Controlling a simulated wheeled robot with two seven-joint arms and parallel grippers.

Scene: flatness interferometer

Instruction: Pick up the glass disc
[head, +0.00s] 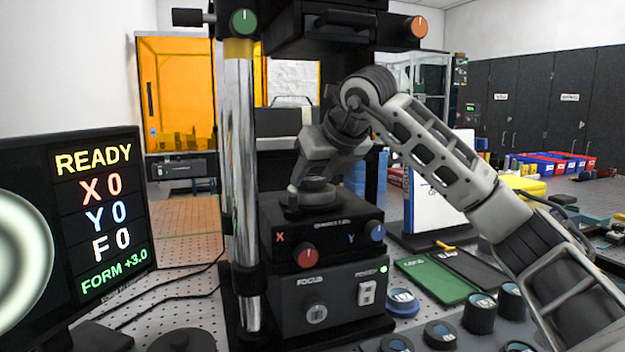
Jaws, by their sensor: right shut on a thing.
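My right arm comes in from the right, bends at the top and reaches down to the top of the black interferometer (345,262). My right gripper (313,203) is low over the instrument's top, behind its front panel. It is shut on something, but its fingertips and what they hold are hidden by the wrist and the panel. I cannot make out a glass disc in the grip. My left gripper is not in view.
A bright metal column (240,180) stands left of the gripper. The monitor (75,220) is at the left. A blue round holder (402,303), several dark round pieces (480,312) and a green tray (436,280) lie at the lower right.

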